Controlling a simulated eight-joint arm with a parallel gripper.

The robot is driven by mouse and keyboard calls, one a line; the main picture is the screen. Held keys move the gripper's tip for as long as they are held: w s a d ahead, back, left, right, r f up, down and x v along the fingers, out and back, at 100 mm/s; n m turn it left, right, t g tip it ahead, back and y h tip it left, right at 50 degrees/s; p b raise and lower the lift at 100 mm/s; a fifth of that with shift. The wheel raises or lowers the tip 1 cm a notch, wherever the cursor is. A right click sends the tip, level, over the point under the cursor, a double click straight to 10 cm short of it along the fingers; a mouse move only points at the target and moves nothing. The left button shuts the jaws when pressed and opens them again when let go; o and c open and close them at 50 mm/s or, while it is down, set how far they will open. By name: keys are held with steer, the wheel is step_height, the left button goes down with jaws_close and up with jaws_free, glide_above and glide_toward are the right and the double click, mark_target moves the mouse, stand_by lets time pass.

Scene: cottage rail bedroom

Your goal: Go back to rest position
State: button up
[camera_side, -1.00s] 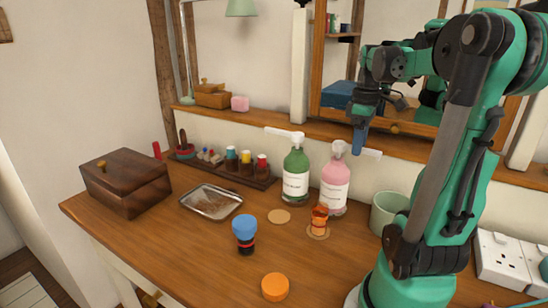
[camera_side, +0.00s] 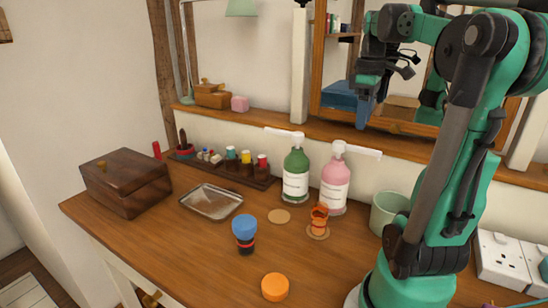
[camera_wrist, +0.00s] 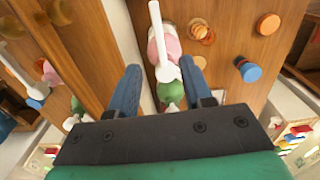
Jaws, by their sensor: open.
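My gripper (camera_side: 364,112) is raised high above the back of the desk, in front of the mirror and ledge. Its blue fingers point down, and it touches nothing that I can see. In the wrist view my gripper (camera_wrist: 162,82) shows two blue fingers spread apart with nothing held between them. Below and beyond them are the green pump bottle (camera_wrist: 171,93) and the pink pump bottle (camera_wrist: 172,45). In the side view the green bottle (camera_side: 296,175) and pink bottle (camera_side: 335,185) stand upright at the back of the desk.
An orange translucent item (camera_side: 319,217) stands on a round coaster. A blue-topped dark container (camera_side: 244,230), orange disc (camera_side: 275,287), metal tray (camera_side: 211,202) and wooden box (camera_side: 126,182) are on the desk. A pale green cup (camera_side: 388,210) is near my arm. A wooden ledge (camera_side: 280,119) runs behind.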

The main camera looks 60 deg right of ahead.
steer(key=w+a+f+t, duration=0.2)
steer(key=w+a+f, duration=0.1)
steer(key=a, duration=0.5)
steer(key=w+a+f+t, duration=0.2)
steer(key=w+a, duration=0.3)
steer(key=a, duration=0.3)
steer(key=w+a+f+t, duration=0.3)
steer(key=w+a+f, duration=0.1)
steer(key=a, duration=0.5)
steer(key=shift+f, duration=0.15)
